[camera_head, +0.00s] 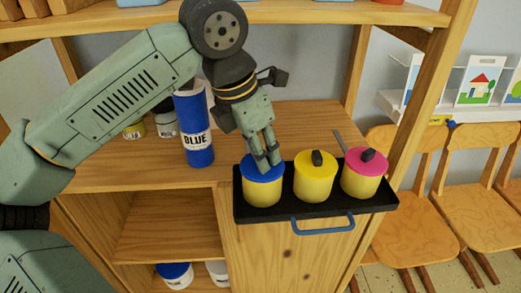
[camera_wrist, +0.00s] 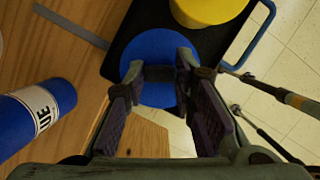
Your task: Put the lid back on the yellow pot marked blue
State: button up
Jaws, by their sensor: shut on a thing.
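The leftmost yellow pot (camera_head: 263,194) stands in the black tray. The blue lid (camera_head: 251,170) lies over the pot's top and looks about level; I cannot tell whether it is fully seated. My gripper (camera_head: 267,158) comes down from above, its fingers shut on the lid's dark knob. In the wrist view the blue lid (camera_wrist: 150,46) fills the space beyond my fingers (camera_wrist: 160,82), with the knob between the tips. The lid hides the pot there. A blue bottle labelled BLUE (camera_head: 197,145) stands left of the pot.
The black tray (camera_head: 247,213) with a blue handle (camera_head: 322,226) also holds a yellow-lidded pot (camera_head: 311,187) and a pink-lidded pot (camera_head: 362,183). Small jars stand behind the bottle. A shelf board (camera_head: 300,13) is above. Chairs (camera_head: 405,215) stand at right.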

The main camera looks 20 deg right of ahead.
jog(key=o, duration=1)
jog(key=o, duration=0.5)
jog(key=shift+r, duration=0.15)
jog(key=shift+r+p, duration=2.3)
jog(key=shift+r, duration=1.15)
jog(key=shift+c, duration=0.6)
